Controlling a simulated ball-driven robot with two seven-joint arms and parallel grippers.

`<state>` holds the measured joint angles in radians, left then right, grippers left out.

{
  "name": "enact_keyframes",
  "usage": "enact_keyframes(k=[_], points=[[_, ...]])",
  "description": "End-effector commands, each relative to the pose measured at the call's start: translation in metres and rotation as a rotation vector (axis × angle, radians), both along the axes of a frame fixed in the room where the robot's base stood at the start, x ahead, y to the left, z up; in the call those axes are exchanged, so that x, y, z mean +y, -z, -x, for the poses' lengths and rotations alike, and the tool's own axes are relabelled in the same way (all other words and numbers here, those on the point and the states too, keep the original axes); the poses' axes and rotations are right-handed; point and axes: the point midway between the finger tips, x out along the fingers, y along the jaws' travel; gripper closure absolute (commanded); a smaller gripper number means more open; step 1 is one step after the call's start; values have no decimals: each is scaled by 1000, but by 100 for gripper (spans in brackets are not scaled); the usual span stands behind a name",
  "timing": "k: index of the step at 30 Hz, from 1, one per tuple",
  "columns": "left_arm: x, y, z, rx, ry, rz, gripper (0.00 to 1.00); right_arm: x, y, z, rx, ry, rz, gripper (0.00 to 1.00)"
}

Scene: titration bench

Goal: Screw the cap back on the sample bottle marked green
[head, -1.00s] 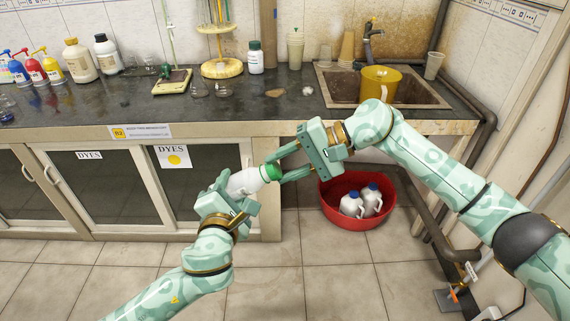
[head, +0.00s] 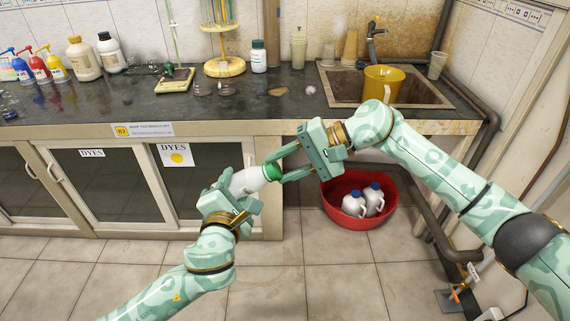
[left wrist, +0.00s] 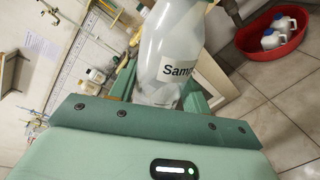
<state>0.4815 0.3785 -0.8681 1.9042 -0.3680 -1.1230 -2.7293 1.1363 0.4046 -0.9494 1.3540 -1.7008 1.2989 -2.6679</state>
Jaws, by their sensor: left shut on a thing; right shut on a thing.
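The sample bottle (head: 247,181) is white with a green cap (head: 272,172). It is held tilted in the air in front of the bench, its cap end toward the right. My left gripper (head: 236,187) is shut on the bottle's body. My right gripper (head: 279,168) is shut on the green cap at the bottle's neck. Whether the cap's thread is engaged cannot be told.
Behind the arms is the dark bench top (head: 130,95) with dye bottles, a white bottle with a green cap (head: 258,56) and a sink (head: 345,85) with a yellow jug (head: 382,82). A red basin (head: 345,212) with white jugs stands on the floor. The floor in front is clear.

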Motion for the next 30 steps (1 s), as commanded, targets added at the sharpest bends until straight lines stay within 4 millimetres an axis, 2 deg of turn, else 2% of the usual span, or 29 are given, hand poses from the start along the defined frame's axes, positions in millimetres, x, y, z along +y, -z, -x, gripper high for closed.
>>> enact_keyframes(k=[5, 24, 30], points=[[0, 0, 0, -1, 0, 0, 84, 0, 0, 0, 49, 29, 1, 89], [1, -1, -1, -2, -2, 1, 84, 1, 1, 1, 1198, 687, 4, 89], [1, -2, -1, -3, -4, 1, 84, 1, 2, 1, 1309, 749, 6, 89]])
